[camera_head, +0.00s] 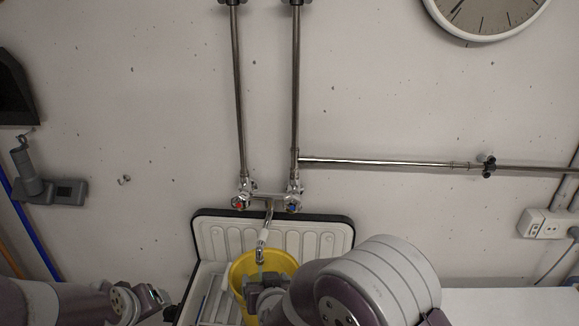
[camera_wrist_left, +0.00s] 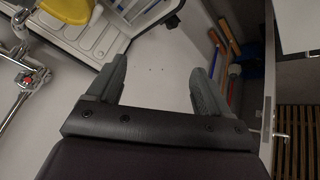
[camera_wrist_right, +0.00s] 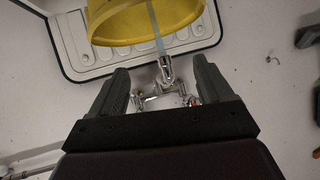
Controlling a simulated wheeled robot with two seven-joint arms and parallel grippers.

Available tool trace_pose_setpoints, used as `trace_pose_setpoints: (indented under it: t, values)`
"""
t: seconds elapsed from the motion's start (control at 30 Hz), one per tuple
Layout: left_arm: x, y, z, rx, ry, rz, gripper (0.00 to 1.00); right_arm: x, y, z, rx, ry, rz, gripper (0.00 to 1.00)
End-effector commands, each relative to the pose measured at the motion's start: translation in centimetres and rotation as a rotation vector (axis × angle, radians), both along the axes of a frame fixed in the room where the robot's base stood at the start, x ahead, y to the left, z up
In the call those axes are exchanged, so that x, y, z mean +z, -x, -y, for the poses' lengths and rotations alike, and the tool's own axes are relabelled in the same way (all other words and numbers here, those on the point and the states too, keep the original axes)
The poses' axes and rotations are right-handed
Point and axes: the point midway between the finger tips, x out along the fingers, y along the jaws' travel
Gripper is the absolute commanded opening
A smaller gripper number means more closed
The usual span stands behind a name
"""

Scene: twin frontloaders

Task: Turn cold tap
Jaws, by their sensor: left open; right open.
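The cold tap (camera_head: 292,204) has a blue-marked knob at the right of the wall mixer. The red-marked hot tap (camera_head: 239,202) is at its left. The chrome spout (camera_head: 264,237) points down over a yellow bucket (camera_head: 241,268). My right gripper (camera_head: 264,284) is open in front of the bucket, below the taps; its fingers are partly hidden by my arm. In the right wrist view the mixer and cold tap (camera_wrist_right: 139,102) show between the open fingers, apart from them. My left gripper (camera_wrist_left: 158,66) is open and empty, low at the left in the head view.
The bucket stands in a white sink with a ribbed backsplash (camera_head: 318,240). A pale strip like water (camera_wrist_right: 155,28) runs from spout to bucket. Metal pipes (camera_head: 296,90) rise from the taps; another runs right. A socket (camera_head: 543,224) is at far right. The wall around the taps is clear.

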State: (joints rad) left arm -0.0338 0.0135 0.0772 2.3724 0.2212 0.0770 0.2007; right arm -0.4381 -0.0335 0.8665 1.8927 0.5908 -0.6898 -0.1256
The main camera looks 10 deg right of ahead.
Motion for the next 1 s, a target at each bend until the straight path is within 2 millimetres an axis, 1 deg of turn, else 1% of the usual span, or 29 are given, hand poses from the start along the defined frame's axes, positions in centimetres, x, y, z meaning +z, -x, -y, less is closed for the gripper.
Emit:
trace_pose_setpoints:
  t: [0.03, 0.07, 0.1, 0.13, 0.2, 0.3, 0.37, 0.47, 0.6, 0.7, 0.8, 0.9, 1.0]
  values:
    - [-1.7, 3.9, -0.5, -0.082, -0.053, -0.136, 0.80, 2.2, -1.4, 0.9, -0.068, 0.013, 0.126, 0.80]
    - [-3.2, 6.2, -0.6, -0.147, -0.085, -0.214, 0.80, 3.1, -2.1, 1.8, -0.118, 0.022, 0.205, 0.80]
    - [-4.7, 8.8, -0.6, -0.222, -0.117, -0.305, 0.80, 4.5, -2.8, 3.0, -0.178, 0.039, 0.300, 0.80]
    - [-5.3, 10.3, -0.7, -0.269, -0.137, -0.360, 0.80, 5.7, -3.1, 3.7, -0.214, 0.049, 0.360, 0.80]
    - [-5.9, 12.3, -1.0, -0.340, -0.165, -0.437, 0.80, 8.0, -3.3, 4.8, -0.271, 0.074, 0.459, 0.80]
    - [-5.8, 13.0, -1.0, -0.381, -0.177, -0.472, 0.80, 9.2, -3.6, 5.4, -0.292, 0.100, 0.512, 0.80]
    - [-5.4, 13.0, -1.0, -0.389, -0.179, -0.472, 0.80, 9.4, -4.4, 5.7, -0.292, 0.103, 0.512, 0.80]
    - [-4.4, 12.9, -1.0, -0.388, -0.178, -0.470, 0.80, 9.5, -6.5, 6.3, -0.291, 0.104, 0.510, 0.80]
    - [-3.0, 12.9, -1.0, -0.386, -0.177, -0.469, 0.80, 9.6, -10.2, 7.4, -0.291, 0.104, 0.510, 0.80]
    - [-2.2, 12.9, -1.0, -0.385, -0.178, -0.468, 0.80, 9.5, -12.3, 8.0, -0.289, 0.103, 0.509, 0.80]
    - [-1.8, 12.8, -1.0, -0.385, -0.177, -0.468, 0.80, 9.4, -13.8, 8.5, -0.289, 0.103, 0.508, 0.80]
    - [-1.5, 12.8, -1.0, -0.384, -0.177, -0.468, 0.80, 9.3, -14.8, 8.7, -0.287, 0.101, 0.510, 0.80]
    - [-1.4, 12.8, -1.0, -0.383, -0.177, -0.468, 0.80, 9.2, -15.3, 8.8, -0.286, 0.101, 0.509, 0.80]
